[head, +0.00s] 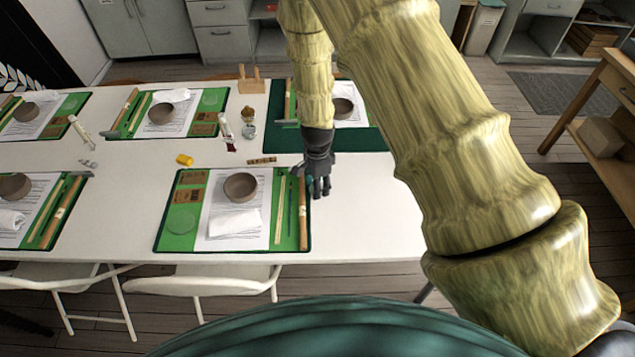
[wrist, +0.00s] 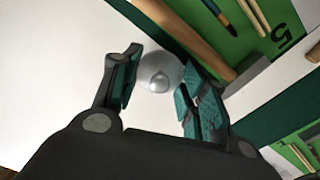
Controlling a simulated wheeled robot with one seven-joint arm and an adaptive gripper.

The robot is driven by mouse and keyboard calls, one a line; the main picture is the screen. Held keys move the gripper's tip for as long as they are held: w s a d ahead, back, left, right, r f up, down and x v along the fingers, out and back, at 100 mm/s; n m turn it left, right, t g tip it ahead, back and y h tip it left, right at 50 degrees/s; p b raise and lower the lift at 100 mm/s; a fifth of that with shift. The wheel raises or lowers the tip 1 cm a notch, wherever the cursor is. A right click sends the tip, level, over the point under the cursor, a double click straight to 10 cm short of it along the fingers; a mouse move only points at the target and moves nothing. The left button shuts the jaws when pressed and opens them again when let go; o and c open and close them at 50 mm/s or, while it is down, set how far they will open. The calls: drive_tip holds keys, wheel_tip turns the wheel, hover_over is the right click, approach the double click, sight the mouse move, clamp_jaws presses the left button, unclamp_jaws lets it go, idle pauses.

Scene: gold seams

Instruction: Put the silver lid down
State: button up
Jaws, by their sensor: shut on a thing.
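My gripper (head: 319,188) hangs low over the white table (head: 360,215), just off the upper right corner of the near middle green mat (head: 183,195). In the wrist view my gripper (wrist: 160,76) has its two teal-padded fingers on either side of the silver lid (wrist: 158,66), a round pale grey disc with a small knob. The fingers are shut on it. In the head view the lid is hidden by the gripper. I cannot tell whether the lid touches the table.
A wooden rolling pin (head: 303,213) on the mat lies close beside my gripper. The mat also holds a brown bowl (head: 240,187) and a white cloth (head: 233,223). A glass jar (head: 249,130) and a yellow cylinder (head: 185,159) stand further left. Bare table lies right of the gripper.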

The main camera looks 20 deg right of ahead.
drive_tip(key=shift+f, duration=0.7)
drive_tip(key=o, duration=0.4)
drive_tip(key=shift+r, duration=0.5)
wheel_tip(320, 180, up, 12)
drive_tip(key=b, duration=0.2)
idle(0.4)
drive_tip(key=shift+r, duration=0.1)
idle(0.3)
